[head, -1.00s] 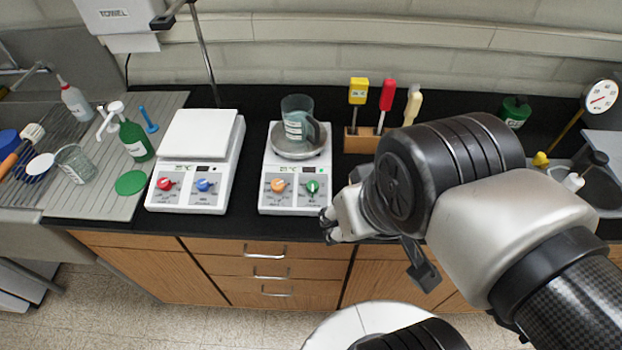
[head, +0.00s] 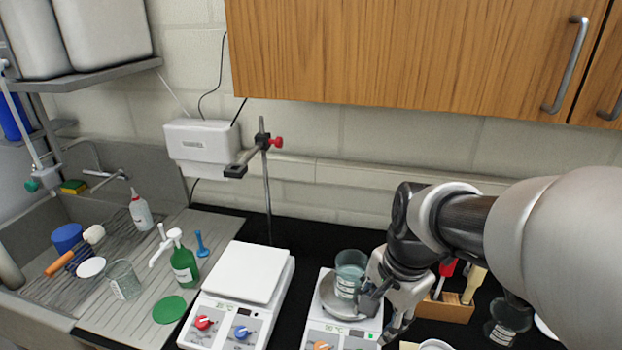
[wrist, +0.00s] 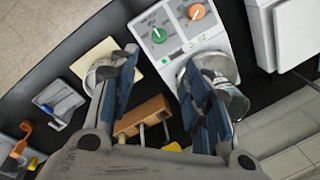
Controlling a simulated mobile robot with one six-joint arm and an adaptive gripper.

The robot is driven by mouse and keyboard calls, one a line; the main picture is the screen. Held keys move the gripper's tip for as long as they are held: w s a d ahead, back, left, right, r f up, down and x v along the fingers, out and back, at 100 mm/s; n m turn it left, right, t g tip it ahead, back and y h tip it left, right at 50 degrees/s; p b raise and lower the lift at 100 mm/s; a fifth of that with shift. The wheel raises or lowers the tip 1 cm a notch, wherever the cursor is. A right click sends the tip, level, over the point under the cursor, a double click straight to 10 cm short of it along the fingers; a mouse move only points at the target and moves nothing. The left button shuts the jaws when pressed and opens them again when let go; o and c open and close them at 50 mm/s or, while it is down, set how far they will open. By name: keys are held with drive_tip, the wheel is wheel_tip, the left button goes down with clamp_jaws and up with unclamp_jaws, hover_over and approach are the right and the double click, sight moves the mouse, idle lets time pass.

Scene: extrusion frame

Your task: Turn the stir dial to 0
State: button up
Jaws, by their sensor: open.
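Two white hot plates stand on the black bench. The left one (head: 215,303) has a red dial (head: 204,322) and a blue dial (head: 241,332). The right one (head: 313,325) has an orange dial (head: 322,346), cut by the frame edge. The wrist view shows its orange dial (wrist: 196,11) and green dial (wrist: 158,35), each with a white pointer; the markings are too small to read. A glass beaker (head: 350,268) stands on its plate. My gripper (head: 382,315) is at the right hot plate's right side, open and empty; the wrist view shows its fingers (wrist: 160,58) apart, short of the dials.
A wooden rack (head: 446,308) with tools stands right of the gripper. A clamp stand (head: 266,185) rises behind the left hot plate. The wrist view shows a round vessel on a cream tile (wrist: 92,58) beside the right hot plate. The wooden cabinet (head: 420,55) hangs above.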

drive_tip(key=f+b, duration=0.1)
drive_tip(key=f, duration=0.4)
drive_tip(key=w+f+b, duration=0.1)
drive_tip(key=f+b, duration=0.1)
drive_tip(key=f, duration=0.4)
drive_tip(key=w+a+f+b, duration=0.1)
drive_tip(key=f+b, duration=0.1)
drive_tip(key=f, duration=0.3)
drive_tip(key=shift+a+f, duration=0.1)
drive_tip(key=shift+f, duration=0.3)
drive_tip(key=shift+c, duration=0.4)
clamp_jaws()
